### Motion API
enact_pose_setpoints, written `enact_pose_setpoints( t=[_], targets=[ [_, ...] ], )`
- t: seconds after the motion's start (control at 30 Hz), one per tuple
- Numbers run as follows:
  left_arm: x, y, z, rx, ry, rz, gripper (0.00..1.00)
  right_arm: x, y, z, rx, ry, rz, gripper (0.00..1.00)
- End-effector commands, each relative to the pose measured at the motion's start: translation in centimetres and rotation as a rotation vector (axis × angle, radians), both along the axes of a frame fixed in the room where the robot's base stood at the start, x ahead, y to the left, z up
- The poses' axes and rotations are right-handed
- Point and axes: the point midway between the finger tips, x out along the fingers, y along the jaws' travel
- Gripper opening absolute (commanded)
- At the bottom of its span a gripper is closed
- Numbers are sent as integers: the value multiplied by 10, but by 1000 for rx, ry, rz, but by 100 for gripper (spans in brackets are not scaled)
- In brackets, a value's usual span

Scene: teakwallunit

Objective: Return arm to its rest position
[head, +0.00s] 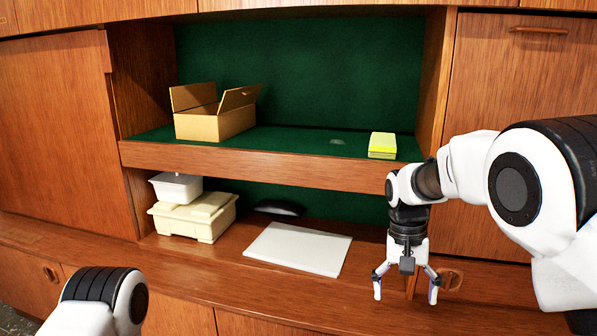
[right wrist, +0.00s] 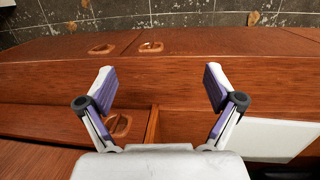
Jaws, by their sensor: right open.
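My right arm comes in from the right in the head view. Its gripper (head: 406,287) points down in front of the wall unit, at the right end of the lower shelf. The gripper is open, with nothing between its fingers. In the right wrist view the open fingers (right wrist: 160,92) spread over the wooden front of the unit. My left arm (head: 104,300) shows only as a link at the bottom left of the head view; its gripper is out of view.
An open cardboard box (head: 215,112) and a yellow block (head: 382,143) sit on the upper green shelf. Below are cream containers (head: 193,217), a white one (head: 176,187), a dark object (head: 278,208) and a white panel (head: 297,248). Wooden doors (head: 500,140) flank the niche.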

Motion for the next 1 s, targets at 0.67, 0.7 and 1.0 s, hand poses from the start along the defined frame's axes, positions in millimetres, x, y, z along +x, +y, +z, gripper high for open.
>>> enact_pose_setpoints(
  t=[0.67,0.7,1.0],
  targets=[
    [0,0,1,0,0,0,92,-369,-48,-360,110,279,94,92],
    [0,0,1,0,0,0,92,-371,-48,-359,112,231,112,92],
    [-1,0,29,0,2,0,92,-322,-49,-325,86,-150,256,92]
  ],
)
